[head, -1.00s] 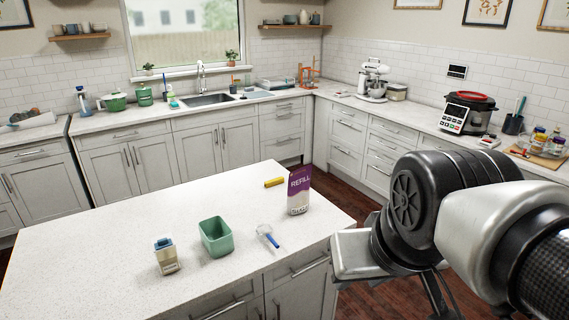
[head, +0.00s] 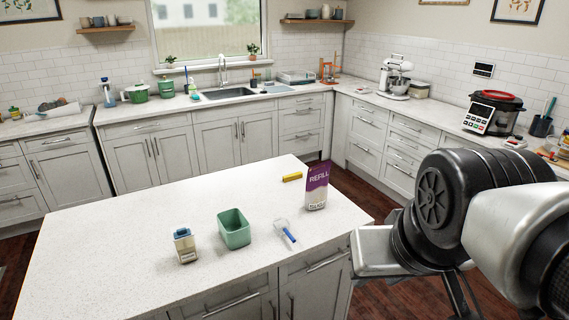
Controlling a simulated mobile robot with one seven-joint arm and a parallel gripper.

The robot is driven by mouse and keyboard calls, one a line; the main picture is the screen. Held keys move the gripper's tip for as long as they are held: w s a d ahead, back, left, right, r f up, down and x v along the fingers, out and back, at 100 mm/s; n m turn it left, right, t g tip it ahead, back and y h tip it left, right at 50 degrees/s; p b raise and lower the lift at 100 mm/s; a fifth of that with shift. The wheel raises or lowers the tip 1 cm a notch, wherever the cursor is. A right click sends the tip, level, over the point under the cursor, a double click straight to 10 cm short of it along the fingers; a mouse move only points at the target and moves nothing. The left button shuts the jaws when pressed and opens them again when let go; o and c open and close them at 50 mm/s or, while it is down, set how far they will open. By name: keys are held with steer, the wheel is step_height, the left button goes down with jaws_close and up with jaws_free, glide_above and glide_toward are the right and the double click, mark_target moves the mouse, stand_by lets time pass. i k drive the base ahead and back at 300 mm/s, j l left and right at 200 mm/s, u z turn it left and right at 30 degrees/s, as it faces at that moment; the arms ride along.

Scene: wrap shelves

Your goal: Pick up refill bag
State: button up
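The refill bag (head: 316,187) is a purple and white pouch marked "REFILL". It stands upright near the right end of the white kitchen island (head: 120,235). My arm fills the right side of the head view, to the right of the island and the bag. My gripper's fingers are not clearly visible, as the arm's large links cover that area. Nothing touches the bag.
On the island, a yellow object (head: 292,177) lies behind the bag. A clear scoop with a blue handle (head: 289,236), a green bin (head: 234,230) and a small blue-topped carton (head: 185,246) stand left of it. The island's left part is clear.

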mark_target(315, 191)
steer(key=i+l+u, duration=0.85)
steer(key=i+l, duration=0.1)
steer(key=i, duration=0.05)
